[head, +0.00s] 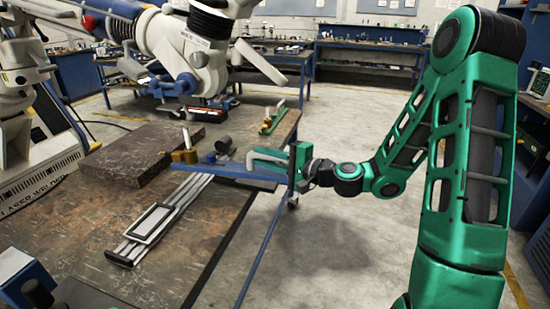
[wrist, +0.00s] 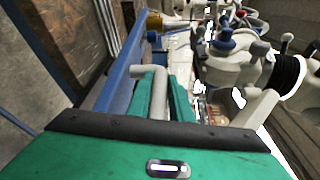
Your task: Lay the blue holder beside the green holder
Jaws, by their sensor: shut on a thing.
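The blue holder (head: 215,171) is a long blue bar with a brass knob and white rod near its left end and a grey bent handle. In the head view its right end reaches past the table edge; whether it touches the tabletop is unclear. My gripper (head: 254,160) is shut on the grey handle, which shows between the green fingers in the wrist view (wrist: 155,95). The blue bar (wrist: 122,75) runs along their left there. The green holder (head: 270,123), with a brass knob and a white rod, lies at the far right corner of the table.
A dark stone block (head: 128,154) lies on the table (head: 75,235) behind the bar's left end. A metal rail with a framed plate (head: 152,222) lies in front. The white microscope arm (head: 190,45) hangs over the back. Tabletop in front of the green holder looks clear.

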